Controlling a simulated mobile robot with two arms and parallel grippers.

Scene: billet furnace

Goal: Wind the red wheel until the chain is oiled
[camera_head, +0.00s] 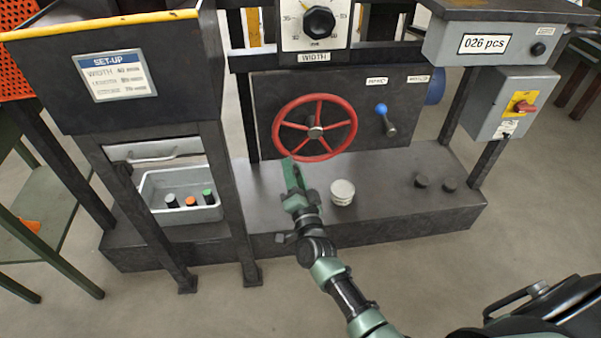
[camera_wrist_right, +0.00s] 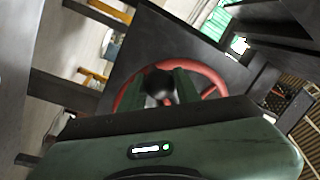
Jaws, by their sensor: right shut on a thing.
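The red wheel (camera_head: 349,124) stands upright on a dark panel, with several spokes and a grey hub. My right gripper (camera_head: 287,164) reaches its lower left rim from the front. In the right wrist view a round black knob (camera_wrist_right: 160,80) sits between the two fingers (camera_wrist_right: 160,88), with the wheel's red rim (camera_wrist_right: 212,74) behind it. The gripper is shut on this knob, which the fingers hide in the head view. I cannot make out a chain in either view. My left gripper is not in view.
A blue-knobbed lever (camera_head: 388,121) is right of the wheel. A width dial (camera_head: 319,22) is above it. A pale round stack (camera_head: 342,189) stands on the dark base (camera_head: 400,200) near my right arm. A grey bin (camera_head: 150,192) is left; a switch box (camera_head: 490,110) is right.

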